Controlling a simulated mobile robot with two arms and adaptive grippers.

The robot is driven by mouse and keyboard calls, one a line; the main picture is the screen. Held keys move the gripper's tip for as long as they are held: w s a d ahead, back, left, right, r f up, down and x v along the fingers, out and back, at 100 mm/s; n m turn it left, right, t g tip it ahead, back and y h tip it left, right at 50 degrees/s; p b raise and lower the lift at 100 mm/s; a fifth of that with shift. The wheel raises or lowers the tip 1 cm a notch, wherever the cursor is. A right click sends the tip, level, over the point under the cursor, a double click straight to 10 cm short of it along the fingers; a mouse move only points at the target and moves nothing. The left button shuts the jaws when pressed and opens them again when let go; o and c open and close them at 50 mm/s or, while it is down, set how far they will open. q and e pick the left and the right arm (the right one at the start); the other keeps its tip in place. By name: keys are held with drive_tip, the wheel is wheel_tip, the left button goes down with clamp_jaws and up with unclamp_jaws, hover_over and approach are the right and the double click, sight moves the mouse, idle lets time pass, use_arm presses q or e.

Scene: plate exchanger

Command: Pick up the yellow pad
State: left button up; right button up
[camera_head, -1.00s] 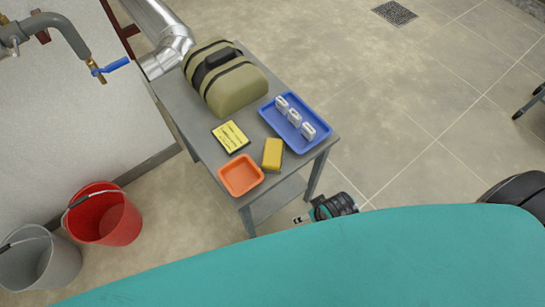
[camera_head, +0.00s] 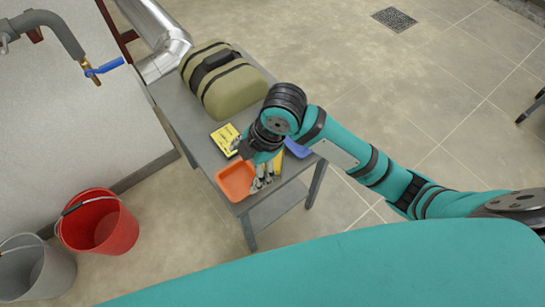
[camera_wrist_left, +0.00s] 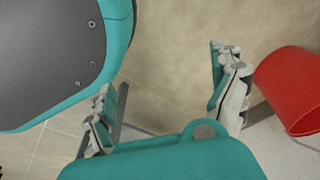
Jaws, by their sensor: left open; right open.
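The yellow pad (camera_head: 278,162) is a plain block on the grey table, right of the orange tray (camera_head: 236,180). It is mostly hidden behind my right gripper (camera_head: 262,181). My right gripper is open and points down over the pad, by the tray's right edge. I cannot tell whether its fingers touch the pad. My left gripper (camera_wrist_left: 168,100) shows in the left wrist view, open and empty, with bare floor beyond it.
A yellow printed card (camera_head: 224,138) lies behind the orange tray. A blue tray (camera_head: 298,148) is mostly hidden by my right arm. An olive bag (camera_head: 232,92) stands at the table's back. A red bucket (camera_head: 98,222) stands on the floor; it also shows in the left wrist view (camera_wrist_left: 290,90).

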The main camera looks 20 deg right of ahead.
drive_tip(key=w+d+r+n+g+h, duration=0.1)
drive_tip(key=w+d+r+n+h, duration=0.35)
drive_tip(key=d+r+n, duration=0.35)
drive_tip(key=n+b, duration=0.1)
drive_tip(key=b, duration=0.2)
hover_over(278, 161)
drive_tip(key=w+a, duration=0.1)
drive_tip(key=w, duration=0.1)
drive_tip(key=shift+g+y, duration=0.3)
drive_tip(key=shift+y, duration=0.05)
wheel_tip(278, 161, down, 11)
drive_tip(key=shift+r, duration=0.1)
wheel_tip(278, 161, down, 5)
drive_tip(key=shift+d+f+b, duration=0.15)
drive_tip(key=shift+b, duration=0.45)
drive_tip(key=shift+f, duration=0.45)
use_arm(q)
drive_tip(key=w+d+r, duration=0.1)
drive_tip(key=w+r, duration=0.5)
drive_tip(key=r, duration=0.6)
drive_tip(key=shift+w+r+t, duration=0.25)
drive_tip(key=shift+w+t, duration=0.1)
drive_tip(key=shift+t, duration=0.05)
use_arm(e)
drive_tip(key=shift+w, duration=0.1)
drive_tip(key=c, duration=1.3)
